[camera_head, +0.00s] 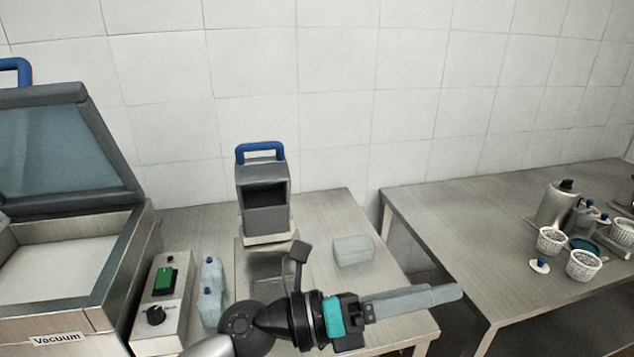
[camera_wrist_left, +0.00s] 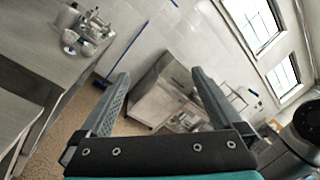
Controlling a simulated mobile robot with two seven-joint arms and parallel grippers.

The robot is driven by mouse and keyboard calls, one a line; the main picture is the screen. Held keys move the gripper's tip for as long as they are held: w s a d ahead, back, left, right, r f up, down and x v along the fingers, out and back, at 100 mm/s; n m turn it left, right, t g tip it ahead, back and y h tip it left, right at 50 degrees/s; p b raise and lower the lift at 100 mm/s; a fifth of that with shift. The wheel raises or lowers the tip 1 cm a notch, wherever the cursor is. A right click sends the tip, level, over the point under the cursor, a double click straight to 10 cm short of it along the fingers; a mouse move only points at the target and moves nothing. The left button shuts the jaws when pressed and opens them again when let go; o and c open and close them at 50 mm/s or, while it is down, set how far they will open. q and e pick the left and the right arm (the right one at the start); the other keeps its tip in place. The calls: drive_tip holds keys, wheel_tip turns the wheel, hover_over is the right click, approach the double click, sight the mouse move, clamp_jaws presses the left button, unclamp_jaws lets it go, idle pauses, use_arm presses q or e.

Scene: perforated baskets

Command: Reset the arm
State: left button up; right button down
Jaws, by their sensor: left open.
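My left arm comes in at the bottom of the head view. Its gripper (camera_head: 455,293) points to the right, above the front right part of the near table and past its right edge. In the left wrist view the two fingers of this gripper (camera_wrist_left: 161,75) stand wide apart with nothing between them. In the head view the fingers overlap, so the gap does not show there. My right arm and gripper are not in view.
A vacuum machine (camera_head: 75,338) with a raised lid stands left, beside a control box (camera_head: 160,310). A grey box with a blue handle (camera_head: 264,205) and a pale block (camera_head: 353,250) are on the near table (camera_head: 335,208). White perforated baskets (camera_head: 583,265) stand on the right table (camera_head: 450,230).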

use_arm(q)
drive_tip(key=w+a+r+n+t+y, duration=0.1)
drive_tip(key=w+a+n+t+y, duration=0.35)
drive_tip(key=a+n+t, duration=0.55)
drive_tip(key=w+a+r+n+t+y, duration=0.2)
drive_tip(key=w+a+n+t+y, duration=0.35)
drive_tip(key=n, duration=0.85)
drive_tip(key=s+a+f+n+g+y, duration=0.4)
drive_tip(key=a+f+n+y, duration=0.55)
drive_tip(key=f+n, duration=0.4)
drive_tip(key=s+a+f+n+g, duration=0.2)
drive_tip(key=s+f+g, duration=0.3)
drive_tip(key=s+f, duration=0.4)
drive_tip(key=s+a+f+n+g, duration=0.2)
drive_tip(key=s+f+g, duration=0.4)
drive_tip(key=s, duration=0.5)
wheel_tip(320, 180, down, 24)
drive_tip(key=s+b, duration=0.1)
drive_tip(key=b, duration=0.3)
drive_tip(key=s+a+f+g+b, duration=0.2)
drive_tip(key=s+f+b, duration=0.1)
drive_tip(key=s+f, duration=1.2)
wheel_tip(320, 180, down, 3)
drive_tip(key=shift+s+a+f+m, duration=0.15)
drive_tip(key=shift+s+f+m, duration=0.05)
drive_tip(key=shift+s+m, duration=0.2)
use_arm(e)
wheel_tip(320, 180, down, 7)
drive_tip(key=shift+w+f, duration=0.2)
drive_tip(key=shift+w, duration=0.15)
